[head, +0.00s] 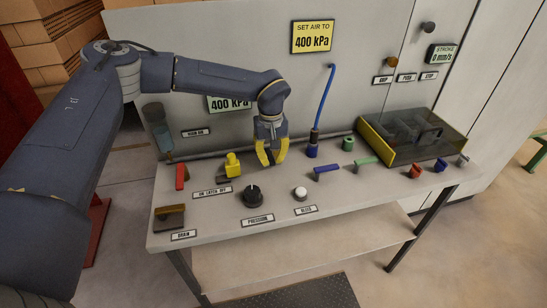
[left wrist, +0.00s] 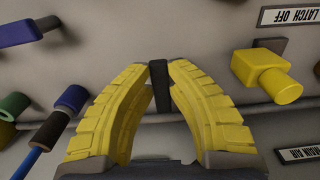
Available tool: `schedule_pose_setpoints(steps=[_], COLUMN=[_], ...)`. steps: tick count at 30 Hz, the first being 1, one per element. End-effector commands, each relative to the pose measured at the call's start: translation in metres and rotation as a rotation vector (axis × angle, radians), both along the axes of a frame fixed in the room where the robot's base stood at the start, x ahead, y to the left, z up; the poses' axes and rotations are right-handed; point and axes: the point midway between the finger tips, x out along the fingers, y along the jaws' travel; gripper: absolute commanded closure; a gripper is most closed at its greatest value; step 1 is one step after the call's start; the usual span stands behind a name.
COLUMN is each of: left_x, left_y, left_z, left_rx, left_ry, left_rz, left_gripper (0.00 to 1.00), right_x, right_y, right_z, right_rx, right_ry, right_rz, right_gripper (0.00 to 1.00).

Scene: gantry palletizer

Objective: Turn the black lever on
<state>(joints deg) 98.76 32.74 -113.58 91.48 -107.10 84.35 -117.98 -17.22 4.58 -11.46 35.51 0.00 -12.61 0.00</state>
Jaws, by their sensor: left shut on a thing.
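The black lever (left wrist: 160,85) stands between the yellow fingertips of my left gripper (left wrist: 158,72) in the left wrist view. The fingers are closed on it, one on each side. In the head view my left gripper (head: 272,158) points down over the back of the panel, between the yellow latch and the blue hose fitting. The lever is mostly hidden by the fingers there. My right gripper is not in view.
Near the gripper stand the yellow latch (head: 233,164), the black pressure knob (head: 252,195), the white bleed button (head: 300,193) and the blue hose (head: 326,95). A blue handle (head: 326,169) is to the right. A clear-lidded yellow box (head: 376,143) sits farther right.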

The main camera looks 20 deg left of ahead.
Motion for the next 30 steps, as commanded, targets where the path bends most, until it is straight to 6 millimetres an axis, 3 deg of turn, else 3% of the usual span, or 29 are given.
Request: schedule_pose_setpoints(steps=[7, 8, 14, 23, 30], left_x=[-0.002, -0.002, -0.001, 0.000, 0.001], left_y=[0.000, 0.000, 0.000, 0.000, 0.000], left_z=[-0.003, -0.003, -0.002, 0.002, 0.030], left_rx=[0.002, 0.002, 0.002, 0.001, 0.001], left_ry=[0.006, 0.006, 0.003, 0.001, -0.003], left_rz=[-0.002, -0.002, -0.001, 0.000, -0.001], left_gripper=[1.00, 0.81, 0.58, 0.58, 0.58], right_x=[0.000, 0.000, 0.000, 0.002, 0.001], right_y=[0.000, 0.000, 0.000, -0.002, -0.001], right_z=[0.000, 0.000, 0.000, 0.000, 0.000], right_rx=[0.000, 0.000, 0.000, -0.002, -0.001], right_ry=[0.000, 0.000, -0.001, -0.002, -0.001], right_rz=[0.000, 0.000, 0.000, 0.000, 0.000], right_gripper=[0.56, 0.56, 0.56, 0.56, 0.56])
